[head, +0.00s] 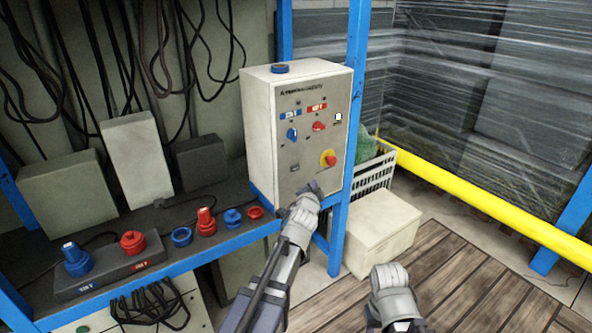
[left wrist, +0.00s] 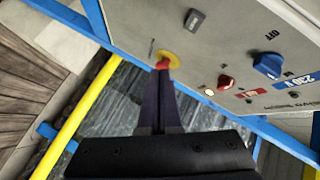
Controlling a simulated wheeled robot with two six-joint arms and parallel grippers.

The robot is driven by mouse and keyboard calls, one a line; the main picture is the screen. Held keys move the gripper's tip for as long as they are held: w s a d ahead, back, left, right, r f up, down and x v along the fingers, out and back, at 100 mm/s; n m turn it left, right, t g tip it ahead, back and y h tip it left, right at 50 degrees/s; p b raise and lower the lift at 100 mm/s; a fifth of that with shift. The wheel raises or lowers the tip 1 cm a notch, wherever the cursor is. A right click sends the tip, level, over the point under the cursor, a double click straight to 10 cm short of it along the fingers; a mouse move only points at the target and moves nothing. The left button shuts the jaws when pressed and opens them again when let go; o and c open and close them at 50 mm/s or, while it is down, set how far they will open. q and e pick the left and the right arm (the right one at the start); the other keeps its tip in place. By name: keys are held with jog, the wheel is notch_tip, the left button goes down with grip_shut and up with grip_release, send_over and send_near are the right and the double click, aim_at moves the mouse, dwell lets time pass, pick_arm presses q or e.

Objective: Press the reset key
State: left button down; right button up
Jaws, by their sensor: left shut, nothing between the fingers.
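The grey control box (head: 262,125) stands on the blue-edged shelf. I cannot read which one is the reset key. My left gripper (head: 314,188) is shut and empty, low in front of the panel. In the left wrist view its fingers (left wrist: 162,72) overlap the red-and-yellow control (left wrist: 173,58); contact cannot be told. My right gripper (head: 389,274) is low over the floor, its fingers unclear.
Red and blue plugs (head: 206,221) and a socket block (head: 110,268) lie on the shelf left of the box. A blue post (head: 350,110) stands right of the box. A pale carton (head: 382,230), a white crate (head: 374,175) and a yellow rail (head: 480,203) are farther right.

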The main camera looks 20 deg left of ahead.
aim_at(299, 169)
pick_arm(q)
jog(key=shift+w+a, duration=0.7)
jog(key=shift+a, duration=0.25)
jog(key=shift+w+a, duration=0.75)
jog(key=shift+a, duration=0.2)
jog(key=shift+w+a, duration=0.7)
jog(key=shift+a, duration=0.25)
jog(key=shift+w+a, duration=0.1)
jog(key=shift+w+a, duration=0.2)
jog(key=shift+a, duration=0.05)
jog(key=shift+w+a, duration=0.2)
jog(key=shift+a, duration=0.05)
dwell(0.6)
jog(key=shift+s+d, duration=0.5)
jog(key=shift+d, duration=0.15)
jog(key=shift+s+d, duration=0.8)
jog(key=shift+d, duration=0.2)
jog(key=shift+s+d, duration=0.75)
jog(key=shift+d, duration=0.2)
